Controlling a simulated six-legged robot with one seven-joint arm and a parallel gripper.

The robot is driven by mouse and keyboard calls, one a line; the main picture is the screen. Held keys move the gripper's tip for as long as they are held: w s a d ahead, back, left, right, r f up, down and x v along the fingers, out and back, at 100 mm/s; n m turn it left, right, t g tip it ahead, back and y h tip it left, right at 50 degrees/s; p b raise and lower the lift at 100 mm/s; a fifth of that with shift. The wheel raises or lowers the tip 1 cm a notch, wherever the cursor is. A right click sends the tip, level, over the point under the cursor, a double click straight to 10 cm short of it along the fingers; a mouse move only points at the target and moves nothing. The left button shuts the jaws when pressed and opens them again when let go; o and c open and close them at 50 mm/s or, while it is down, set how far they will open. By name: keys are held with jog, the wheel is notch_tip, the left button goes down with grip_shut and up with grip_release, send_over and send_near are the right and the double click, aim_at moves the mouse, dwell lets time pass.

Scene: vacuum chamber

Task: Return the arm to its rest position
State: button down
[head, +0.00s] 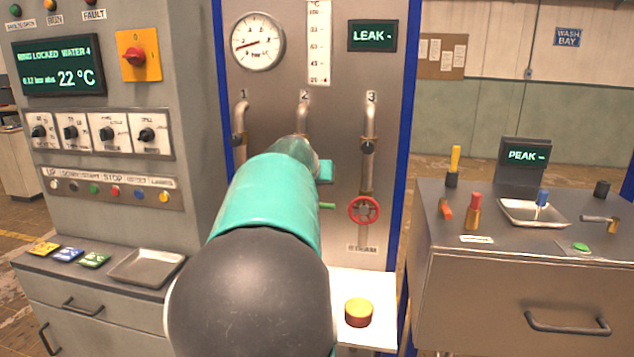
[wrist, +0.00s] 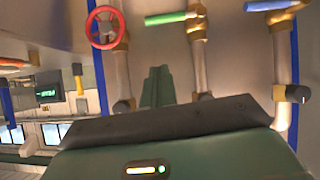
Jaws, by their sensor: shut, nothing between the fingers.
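My arm (head: 265,205), teal with a black rounded joint, reaches forward from the bottom of the head view toward the grey panel (head: 345,100). In the wrist view the dark green gripper body with a dark bar fills the bottom. My gripper (wrist: 157,70) shows as two dark green fingers side by side, shut and empty. They point toward the pipes, beside the green handle (wrist: 165,17). I cannot tell how far they are from the panel.
A red handwheel (head: 364,209) sits on pipe 3. A yellow-red button (head: 358,312) is on a white ledge below. A control cabinet with an empty tray (head: 146,267) stands left. At right, a bench (head: 505,262) holds tools, a tray (head: 520,218) and a display (head: 523,155).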

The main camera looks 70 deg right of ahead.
jog(key=shift+a, duration=0.1)
dwell(0.3)
jog(key=w+a+f+n+t+y, duration=0.2)
jog(key=w+a, duration=0.3)
jog(key=a, duration=0.5)
jog(key=w+a+f+n+t+y, duration=0.15)
jog(key=w+a, duration=0.25)
jog(key=a, duration=0.5)
jog(key=w+a+f+n+t+y, duration=0.1)
jog(key=w+a+f+n+y, duration=0.3)
jog(key=a, duration=0.6)
jog(key=s+a+f+n+y, duration=0.1)
jog(key=s+a+f+n, duration=0.1)
jog(key=a, duration=0.8)
jog(key=s+a+f+n+y, duration=0.1)
jog(key=s+a+f+n, duration=0.1)
jog(key=a, duration=0.8)
jog(key=s+a+f+n+y, duration=0.1)
jog(key=s+a+f+n, duration=0.2)
jog(key=a, duration=0.7)
jog(key=shift+s+a+n+y, duration=0.15)
jog(key=shift+a+n+y, duration=0.25)
jog(key=shift+n, duration=0.15)
jog(key=shift+f, duration=0.1)
